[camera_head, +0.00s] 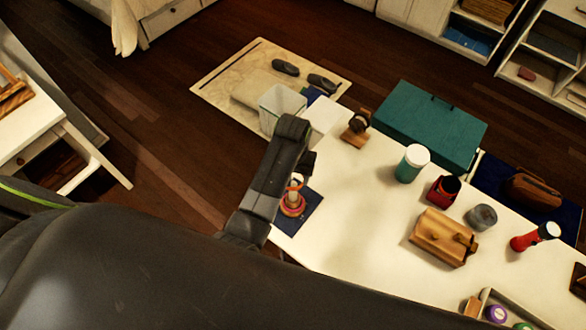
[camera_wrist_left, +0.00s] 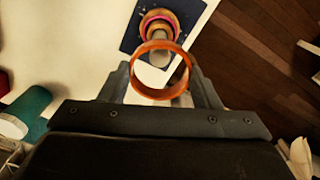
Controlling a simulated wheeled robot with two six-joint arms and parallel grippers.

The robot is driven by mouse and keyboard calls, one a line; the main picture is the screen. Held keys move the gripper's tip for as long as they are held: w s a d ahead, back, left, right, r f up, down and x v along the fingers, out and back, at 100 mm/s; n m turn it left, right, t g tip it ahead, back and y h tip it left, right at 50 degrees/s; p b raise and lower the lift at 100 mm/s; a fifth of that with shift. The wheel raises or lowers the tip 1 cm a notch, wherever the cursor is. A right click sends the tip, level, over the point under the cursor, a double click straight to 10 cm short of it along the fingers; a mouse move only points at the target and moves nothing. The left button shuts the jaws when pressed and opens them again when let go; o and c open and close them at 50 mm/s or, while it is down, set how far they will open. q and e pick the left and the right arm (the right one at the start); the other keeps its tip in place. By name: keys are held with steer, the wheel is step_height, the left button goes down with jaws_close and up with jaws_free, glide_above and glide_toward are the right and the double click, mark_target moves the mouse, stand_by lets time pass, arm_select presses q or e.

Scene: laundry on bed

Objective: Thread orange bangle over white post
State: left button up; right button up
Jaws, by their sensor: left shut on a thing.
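My left gripper (camera_wrist_left: 160,84) is shut on the orange bangle (camera_wrist_left: 161,95), which sits between its fingertips. In the head view the left gripper (camera_head: 303,165) hangs over the post, with the bangle (camera_head: 297,184) just below it. The white post (camera_wrist_left: 159,58) stands on a dark blue base (camera_wrist_left: 130,38), with orange and pink rings (camera_wrist_left: 158,18) low around it. In the wrist view the post's top shows through the bangle's opening. I cannot tell whether the bangle is around the tip or just above it. My right gripper is not in view.
The white table (camera_head: 345,235) holds a wooden box (camera_head: 443,238), a teal jar (camera_head: 411,164), a red cup (camera_head: 443,191) and a wooden stand (camera_head: 356,129). A pale bin (camera_head: 281,105) is beyond the post. The table between post and wooden box is clear.

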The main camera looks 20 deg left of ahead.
mark_target(293, 184)
arm_select(q)
steer(key=shift+f, duration=0.75)
steer(key=shift+f+b, duration=0.45)
steer(key=shift+f, duration=1.2)
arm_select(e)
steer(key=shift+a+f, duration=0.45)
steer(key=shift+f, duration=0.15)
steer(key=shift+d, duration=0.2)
arm_select(q)
steer(key=o, duration=1)
steer(key=shift+o, duration=0.2)
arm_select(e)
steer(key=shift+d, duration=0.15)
